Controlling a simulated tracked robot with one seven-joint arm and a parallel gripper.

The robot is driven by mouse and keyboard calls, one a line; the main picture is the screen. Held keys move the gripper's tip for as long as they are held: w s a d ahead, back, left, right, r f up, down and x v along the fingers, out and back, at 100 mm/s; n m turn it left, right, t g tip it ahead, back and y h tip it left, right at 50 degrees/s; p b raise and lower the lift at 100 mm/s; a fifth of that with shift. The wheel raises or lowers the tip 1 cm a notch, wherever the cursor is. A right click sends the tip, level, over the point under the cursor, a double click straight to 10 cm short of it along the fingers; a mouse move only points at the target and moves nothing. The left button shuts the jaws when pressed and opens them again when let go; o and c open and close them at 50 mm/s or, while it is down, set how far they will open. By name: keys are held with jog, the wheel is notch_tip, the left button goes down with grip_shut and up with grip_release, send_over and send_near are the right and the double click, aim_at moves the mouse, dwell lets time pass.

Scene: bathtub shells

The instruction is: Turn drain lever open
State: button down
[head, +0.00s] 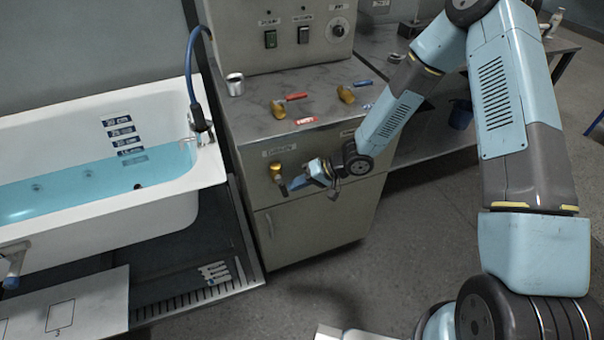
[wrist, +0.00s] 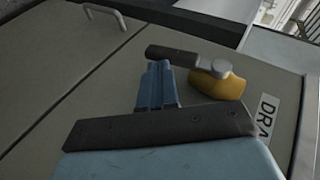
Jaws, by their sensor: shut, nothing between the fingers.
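The drain lever is a brass valve (head: 275,170) with a dark handle (head: 284,188) on the grey cabinet front. Its handle points downward in the head view. In the wrist view the brass body (wrist: 228,86) is at right and the dark handle (wrist: 172,54) runs left from a grey hub. My gripper (head: 294,184) is shut and empty, just right of the handle in the head view. In the wrist view its blue fingertips (wrist: 158,67) reach the handle's side; I cannot tell whether they touch. A label starting "DRA" (wrist: 267,118) sits beside the valve.
Red (head: 291,98) and blue-handled (head: 357,87) brass valves and a mug (head: 235,84) stand on the counter (head: 250,118). A bathtub (head: 195,180) with blue water is at left. A door handle (wrist: 104,15) protrudes below the lever. Floor right of the cabinet is clear.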

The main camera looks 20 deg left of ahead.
jog(key=shift+s+a+f+g+y, duration=0.3)
jog(key=shift+a+f+y, duration=0.05)
jog(key=shift+f+y, duration=0.15)
dwell(0.4)
jog(key=w+f+v, duration=0.1)
jog(key=f+v, duration=0.1)
jog(key=v, duration=1.1)
jog(key=shift+w+d, duration=0.35)
jog(key=shift+d, duration=0.05)
jog(key=shift+f, duration=0.1)
